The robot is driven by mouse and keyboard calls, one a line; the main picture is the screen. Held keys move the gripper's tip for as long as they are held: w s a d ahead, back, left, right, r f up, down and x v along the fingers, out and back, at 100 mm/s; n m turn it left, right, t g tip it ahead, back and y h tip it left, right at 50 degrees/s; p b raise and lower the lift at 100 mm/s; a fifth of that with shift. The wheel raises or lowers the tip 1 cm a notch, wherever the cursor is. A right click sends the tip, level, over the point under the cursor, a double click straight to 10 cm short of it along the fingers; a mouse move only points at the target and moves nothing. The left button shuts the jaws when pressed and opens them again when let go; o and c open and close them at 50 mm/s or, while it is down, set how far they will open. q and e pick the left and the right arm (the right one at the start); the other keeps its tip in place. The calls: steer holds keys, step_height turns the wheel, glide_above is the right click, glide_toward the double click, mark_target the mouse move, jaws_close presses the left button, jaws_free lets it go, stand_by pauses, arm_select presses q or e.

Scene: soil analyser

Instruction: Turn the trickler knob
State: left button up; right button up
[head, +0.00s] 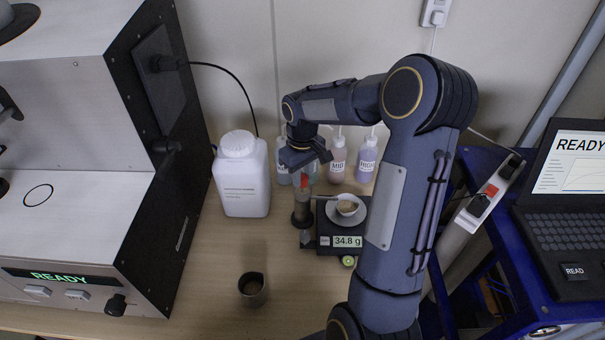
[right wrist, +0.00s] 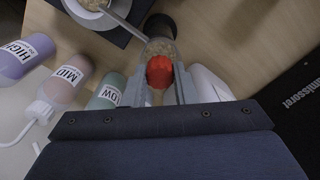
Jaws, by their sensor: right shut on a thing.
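The trickler (head: 302,212) stands upright on the bench, a dark-based, see-through body with grainy brown contents. Its red knob (head: 304,180) is on top, and its thin tube reaches over a white dish (head: 334,215) on the balance. My right gripper (head: 306,168) comes down from above onto the knob. In the right wrist view the red knob (right wrist: 159,72) sits between the two fingers of the right gripper (right wrist: 160,84), which is shut on it. The black balance (head: 325,242) reads 34.8 g. The dish holds some brown material. My left gripper is not in view.
Squeeze bottles (head: 367,158) labelled MID and HIGH stand behind the balance; the LOW bottle (right wrist: 108,92) is close to the gripper. A white jug (head: 241,180) stands left of the trickler. A dark cup (head: 252,289) stands in front. The analyser (head: 80,220) reads READY.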

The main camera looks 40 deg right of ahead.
mark_target(302, 177)
stand_by(0.3)
steer(key=o, duration=1)
step_height(302, 177, up, 8)
steer(key=shift+f, duration=0.1)
step_height(302, 177, up, 6)
steer(key=p, duration=0.5)
